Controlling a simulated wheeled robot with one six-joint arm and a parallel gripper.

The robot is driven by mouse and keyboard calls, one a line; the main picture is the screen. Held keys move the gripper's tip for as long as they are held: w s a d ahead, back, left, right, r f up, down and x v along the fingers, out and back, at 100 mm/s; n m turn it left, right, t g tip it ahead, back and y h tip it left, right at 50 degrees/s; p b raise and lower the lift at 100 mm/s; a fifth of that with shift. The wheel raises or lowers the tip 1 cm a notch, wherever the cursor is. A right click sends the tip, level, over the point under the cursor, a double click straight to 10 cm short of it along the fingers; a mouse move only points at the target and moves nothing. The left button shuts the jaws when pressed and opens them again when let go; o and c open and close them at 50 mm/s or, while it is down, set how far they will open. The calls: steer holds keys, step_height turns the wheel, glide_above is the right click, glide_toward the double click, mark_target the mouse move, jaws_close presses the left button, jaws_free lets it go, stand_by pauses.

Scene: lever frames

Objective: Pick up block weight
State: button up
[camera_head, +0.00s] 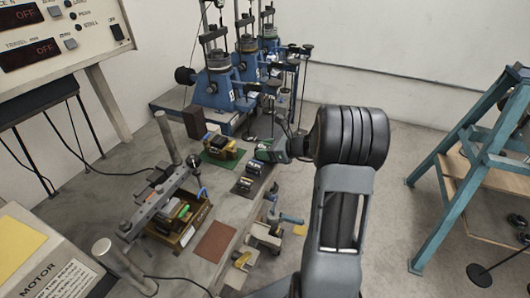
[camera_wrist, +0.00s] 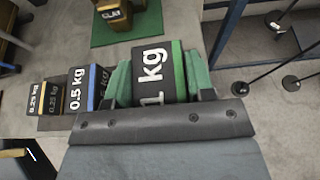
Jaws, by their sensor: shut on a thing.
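The block weight in my gripper is a black block marked "1 kg" with a green stripe (camera_wrist: 160,72) in the wrist view. My gripper (camera_wrist: 158,85) is shut on it, with a green finger on each side. In the head view my gripper (camera_head: 268,150) is over the right side of the bench, and the held block is too small to make out there. A block marked "0.5 kg" with a blue stripe (camera_wrist: 84,88) stands just left of my gripper. A smaller block marked "0.25 kg" (camera_wrist: 44,97) stands farther left on a dark mat (camera_wrist: 50,122).
A green mat (camera_head: 222,158) with a brass-coloured device (camera_head: 220,143) lies behind and left of my gripper. Blue frames (camera_head: 218,88) stand at the back of the bench. A lever device (camera_head: 170,205) is at left. A brown mat (camera_head: 215,242) is bare. A teal frame (camera_head: 462,160) stands right.

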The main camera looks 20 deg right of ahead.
jaws_close()
steer(key=shift+r, duration=0.1)
